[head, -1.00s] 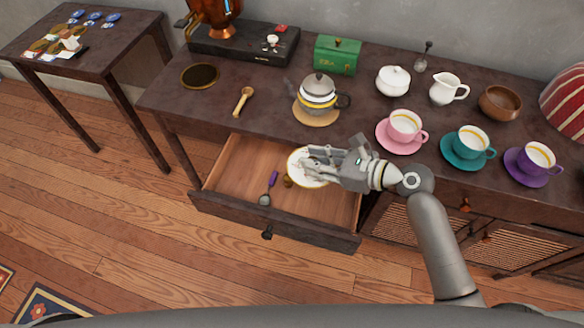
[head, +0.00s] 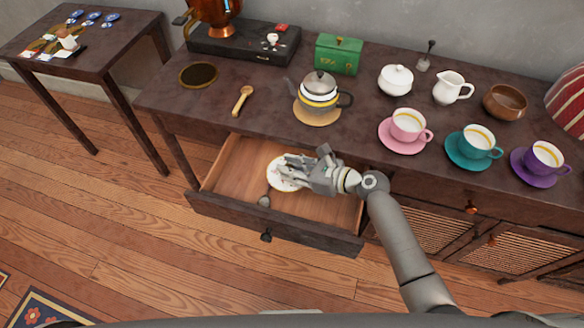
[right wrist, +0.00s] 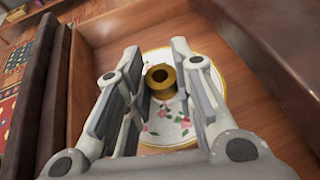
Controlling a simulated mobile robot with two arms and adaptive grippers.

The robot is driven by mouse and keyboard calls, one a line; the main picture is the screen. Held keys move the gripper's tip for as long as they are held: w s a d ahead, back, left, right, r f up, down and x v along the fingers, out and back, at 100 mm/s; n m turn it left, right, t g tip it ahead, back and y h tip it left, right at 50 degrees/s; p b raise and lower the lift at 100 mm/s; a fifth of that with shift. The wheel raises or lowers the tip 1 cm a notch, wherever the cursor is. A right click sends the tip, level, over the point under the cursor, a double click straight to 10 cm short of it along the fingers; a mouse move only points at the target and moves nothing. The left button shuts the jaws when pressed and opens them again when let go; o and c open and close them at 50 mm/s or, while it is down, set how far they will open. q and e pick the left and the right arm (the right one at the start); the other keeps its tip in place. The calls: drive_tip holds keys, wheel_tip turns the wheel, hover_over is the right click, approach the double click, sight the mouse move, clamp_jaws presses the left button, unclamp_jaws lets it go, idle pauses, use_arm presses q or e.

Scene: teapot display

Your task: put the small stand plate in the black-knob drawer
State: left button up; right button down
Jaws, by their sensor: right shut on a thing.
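The small stand plate (head: 278,181) is white with a gold rim. The right wrist view shows pink flowers on the plate (right wrist: 166,128) and a gold hollow cylinder (right wrist: 161,82) between my fingers; I cannot tell whether the cylinder is part of it. My right gripper (head: 288,171) is shut on the plate, over the left middle of the open drawer. I cannot tell whether the plate touches the drawer floor. The black-knob drawer (head: 228,176) is pulled out, its black knob (head: 266,236) on the front. My left gripper is not in view.
The drawer's right part is partly covered by my gripper. On the tabletop above stand a teapot (head: 319,92), a wooden scoop (head: 242,100) and a pink cup (head: 407,126).

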drive_tip(key=shift+r, duration=0.1)
drive_tip(key=shift+f, duration=0.3)
drive_tip(key=c, duration=1.2)
unclamp_jaws()
drive_tip(key=shift+c, duration=0.2)
drive_tip(key=shift+d+r, duration=0.1)
drive_tip(key=shift+r, duration=0.3)
drive_tip(key=p+v, duration=0.1)
drive_tip(key=v, duration=1.1)
